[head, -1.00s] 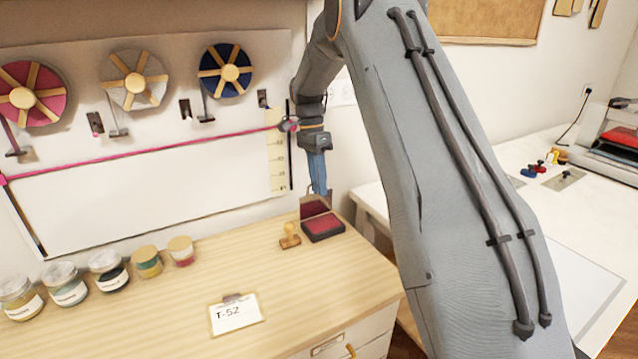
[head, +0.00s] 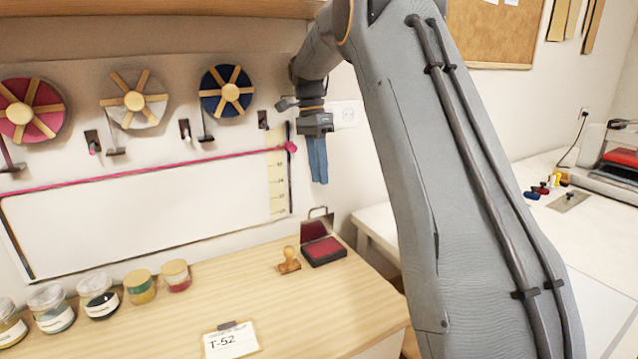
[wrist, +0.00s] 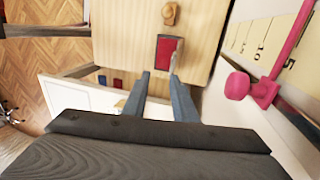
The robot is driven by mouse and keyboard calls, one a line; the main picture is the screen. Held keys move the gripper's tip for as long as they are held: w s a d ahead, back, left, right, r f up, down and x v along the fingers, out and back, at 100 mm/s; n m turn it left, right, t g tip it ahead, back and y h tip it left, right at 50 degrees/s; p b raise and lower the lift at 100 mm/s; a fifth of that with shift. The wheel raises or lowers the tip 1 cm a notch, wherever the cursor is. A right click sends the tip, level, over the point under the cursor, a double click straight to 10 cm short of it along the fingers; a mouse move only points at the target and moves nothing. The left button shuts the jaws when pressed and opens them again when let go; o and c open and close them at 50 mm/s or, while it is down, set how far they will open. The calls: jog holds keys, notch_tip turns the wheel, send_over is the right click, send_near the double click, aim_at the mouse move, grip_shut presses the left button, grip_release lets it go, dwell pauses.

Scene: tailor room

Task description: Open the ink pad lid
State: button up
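The ink pad (head: 324,250) sits near the back right corner of the wooden table, its red pad face bare. Its lid (head: 317,228) stands raised along the pad's back edge, with a handle loop at its top. In the wrist view the red pad (wrist: 166,51) lies beyond my fingers. My gripper (head: 318,180) hangs above the lid and apart from it, fingers pointing down. In the wrist view the two blue fingers of my gripper (wrist: 158,75) stand apart with nothing between them.
A wooden stamp (head: 289,261) stands left of the ink pad. Several jars (head: 98,296) line the table's left, and a T-52 card (head: 231,341) lies in front. Ribbon reels (head: 228,90) and a pink ribbon hang on the wall. A white table (head: 585,225) is at right.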

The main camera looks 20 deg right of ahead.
jog(key=shift+d, duration=0.1)
jog(key=c, duration=0.5)
jog(key=d+f+t+p, duration=0.1)
jog(key=d+f, duration=0.1)
jog(key=d, duration=0.1)
jog(key=d+f+t+h+p, duration=0.1)
jog(key=d+f, duration=0.1)
jog(key=d, duration=0.1)
jog(key=d+f+t+h+p, duration=0.1)
jog(key=d+f+t, duration=0.1)
jog(key=d, duration=0.1)
jog(key=shift+m, duration=0.4)
grip_shut()
jog(key=s+n+t+y+p, duration=0.1)
jog(key=s+t+p, duration=0.4)
jog(key=s+t, duration=0.25)
jog(key=s+a+r+t+y+b, duration=0.2)
jog(key=s+a+t+y+b, duration=0.1)
jog(key=s+a, duration=0.3)
jog(key=shift+s+a+r, duration=0.15)
jog(key=shift+a+r, duration=0.25)
jog(key=shift+a, duration=0.35)
